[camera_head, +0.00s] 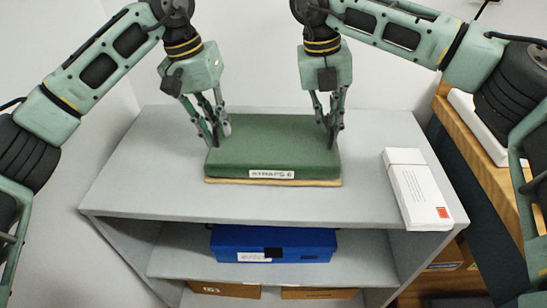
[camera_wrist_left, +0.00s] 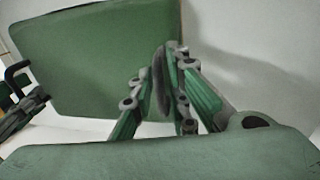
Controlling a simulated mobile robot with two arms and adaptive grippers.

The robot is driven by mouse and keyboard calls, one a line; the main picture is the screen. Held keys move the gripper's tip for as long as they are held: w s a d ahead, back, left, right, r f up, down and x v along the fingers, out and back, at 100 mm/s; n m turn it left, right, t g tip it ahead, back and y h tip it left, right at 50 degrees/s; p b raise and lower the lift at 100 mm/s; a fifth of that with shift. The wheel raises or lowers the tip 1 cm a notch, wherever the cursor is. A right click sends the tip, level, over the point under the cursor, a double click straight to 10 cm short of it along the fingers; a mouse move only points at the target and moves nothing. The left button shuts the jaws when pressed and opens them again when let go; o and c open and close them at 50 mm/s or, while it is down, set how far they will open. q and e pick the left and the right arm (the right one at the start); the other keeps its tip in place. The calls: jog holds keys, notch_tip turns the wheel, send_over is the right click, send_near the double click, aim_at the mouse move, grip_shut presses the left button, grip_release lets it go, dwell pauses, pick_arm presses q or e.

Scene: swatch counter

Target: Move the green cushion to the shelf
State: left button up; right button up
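The green cushion (camera_head: 272,152), labelled "STRAPS 6", lies flat on the grey shelf unit's top (camera_head: 130,155). A thin tan layer shows under its front edge. It also fills the upper left of the left wrist view (camera_wrist_left: 100,55). My left gripper (camera_head: 218,138) points down at the cushion's left end, its fingers drawn together with nothing visible between them. In the left wrist view the fingertips (camera_wrist_left: 165,75) overlap the cushion's edge. My right gripper (camera_head: 332,135) points down at the right end, its fingers also converging. Whether either presses on the cushion is not clear.
White envelopes (camera_head: 417,188) lie on the top's right side. Below, a blue box (camera_head: 272,240) stands on the middle shelf, with cardboard boxes (camera_head: 225,290) under it. A wooden counter (camera_head: 480,150) stands at the right. The top's left side is clear.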

pick_arm(q)
jog(key=o, duration=0.3)
jog(key=shift+r, duration=0.1)
pick_arm(e)
jog(key=o, duration=0.4)
jog(key=shift+r, duration=0.15)
jog(key=shift+c, duration=0.2)
jog(key=shift+o, duration=0.5)
pick_arm(q)
jog(key=shift+a, duration=0.1)
pick_arm(e)
jog(key=shift+d, duration=0.1)
jog(key=shift+r, duration=0.15)
pick_arm(q)
jog(key=v, duration=1.2)
pick_arm(e)
notch_tip(320, 180, up, 12)
jog(key=a, duration=0.2)
jog(key=shift+w+a+f, duration=0.15)
jog(key=shift+a+f, duration=0.05)
